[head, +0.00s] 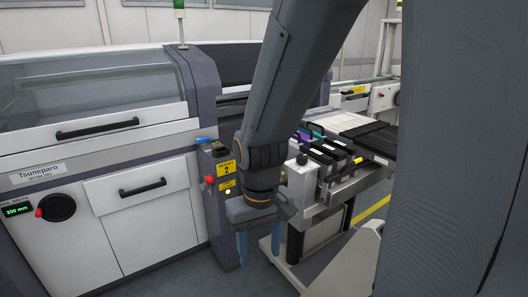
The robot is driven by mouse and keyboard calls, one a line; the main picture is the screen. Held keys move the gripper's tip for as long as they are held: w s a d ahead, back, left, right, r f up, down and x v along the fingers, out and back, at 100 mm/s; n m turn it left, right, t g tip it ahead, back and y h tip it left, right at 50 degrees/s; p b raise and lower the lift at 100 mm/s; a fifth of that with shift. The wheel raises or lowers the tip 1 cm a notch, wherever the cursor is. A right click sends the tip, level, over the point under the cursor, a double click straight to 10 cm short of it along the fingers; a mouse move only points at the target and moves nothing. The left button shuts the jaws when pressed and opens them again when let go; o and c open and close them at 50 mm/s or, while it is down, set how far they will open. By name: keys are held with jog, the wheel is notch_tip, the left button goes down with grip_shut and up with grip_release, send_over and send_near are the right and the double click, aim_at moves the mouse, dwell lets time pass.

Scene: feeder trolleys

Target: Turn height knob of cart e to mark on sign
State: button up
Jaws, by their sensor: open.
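A feeder trolley (335,189) stands right of centre, beside the machine. A small black knob (302,159) sits on top of the white box at its near corner; I cannot tell whether this is the height knob. No letter naming cart e is readable, and I cannot make out a mark on a sign. My gripper (259,260) points down, with its two blue fingers apart and nothing between them. It is in front and to the left of the trolley, lower in the picture than the black knob. My arm and a dark column hide parts of the trolley and its surroundings.
A white machine (120,215) with a grey post (214,205) fills the left. The post carries a yellow label reading 2 (227,167) and a red button (209,180). A black dial (56,208) and a 200 mm display (18,210) are at far left. Grey floor shows below.

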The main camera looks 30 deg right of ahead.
jog(key=w+d+r+m+p, duration=0.2)
jog(key=w, duration=0.4)
jog(key=w+d+r+m+p, duration=0.1)
jog(key=w+d+r+m, duration=0.15)
jog(key=w, duration=0.25)
notch_tip(320, 180, up, 7)
jog(key=m+p, duration=0.8)
jog(key=m, duration=0.5)
send_over(302, 156)
jog(key=shift+s+a, duration=0.1)
jog(key=shift+a, duration=0.1)
jog(key=shift+d+f, duration=0.1)
jog(key=shift+d, duration=0.15)
notch_tip(302, 156, down, 7)
jog(key=shift+f+p, duration=0.2)
jog(key=shift+p, duration=1)
jog(key=shift+c, duration=0.3)
jog(key=c, duration=1)
